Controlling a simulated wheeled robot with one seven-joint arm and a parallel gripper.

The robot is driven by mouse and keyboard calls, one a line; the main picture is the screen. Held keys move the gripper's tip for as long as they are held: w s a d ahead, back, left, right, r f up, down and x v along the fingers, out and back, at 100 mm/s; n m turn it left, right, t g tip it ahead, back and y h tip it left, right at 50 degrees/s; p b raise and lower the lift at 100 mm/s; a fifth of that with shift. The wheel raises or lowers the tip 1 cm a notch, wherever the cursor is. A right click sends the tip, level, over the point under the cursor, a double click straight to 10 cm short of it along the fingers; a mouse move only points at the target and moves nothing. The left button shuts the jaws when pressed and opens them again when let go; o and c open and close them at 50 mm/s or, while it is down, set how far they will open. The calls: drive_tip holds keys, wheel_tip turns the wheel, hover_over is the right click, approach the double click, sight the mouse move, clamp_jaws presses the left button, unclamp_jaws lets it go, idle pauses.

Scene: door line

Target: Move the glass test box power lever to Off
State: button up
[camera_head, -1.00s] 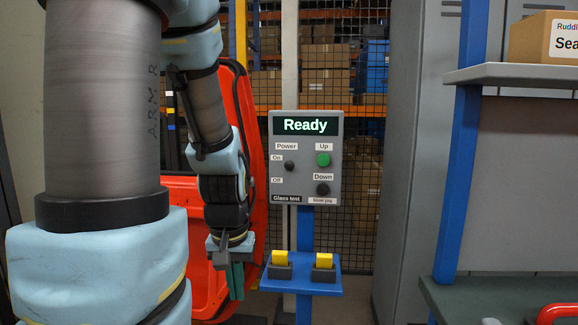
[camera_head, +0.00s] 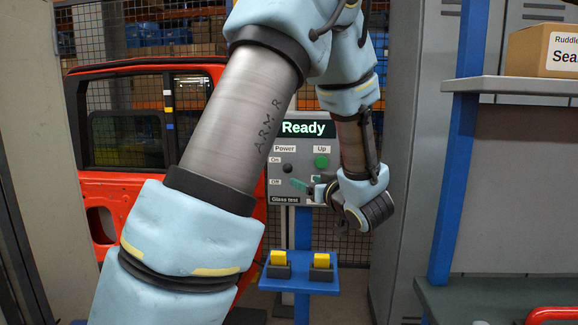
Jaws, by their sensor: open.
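The glass test box (camera_head: 277,193) is a grey panel on a blue post, with a lit screen reading "Ready". Its power lever (camera_head: 288,168) is a small dark knob under the "Power" label, beside the "On" label and above "Off". A green Up button (camera_head: 321,161) sits to its right. My gripper and wrist hide the Down button and the panel's lower right.
A blue shelf (camera_head: 318,285) with two yellow rocker parts juts out below the box. A red car door (camera_head: 125,190) stands at left. A grey cabinet (camera_head: 415,130) and a blue rack post (camera_head: 452,180) stand at right. Wire mesh lies behind.

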sight(290, 171)
drive_tip(key=shift+n+y, duration=0.3)
drive_tip(key=shift+y, duration=0.5)
drive_tip(key=p+x, duration=0.1)
drive_tip(key=x, duration=0.2)
drive_tip(key=r+p+x, duration=0.1)
drive_tip(key=x, duration=0.2)
drive_tip(key=p+x, duration=0.1)
drive_tip(key=x, duration=0.2)
drive_tip(key=shift+w+a+r+p, duration=0.1)
drive_tip(key=shift+a+r+p, duration=0.1)
drive_tip(key=shift+a+p, duration=0.15)
clamp_jaws()
drive_tip(key=shift+f, duration=0.15)
idle(0.3)
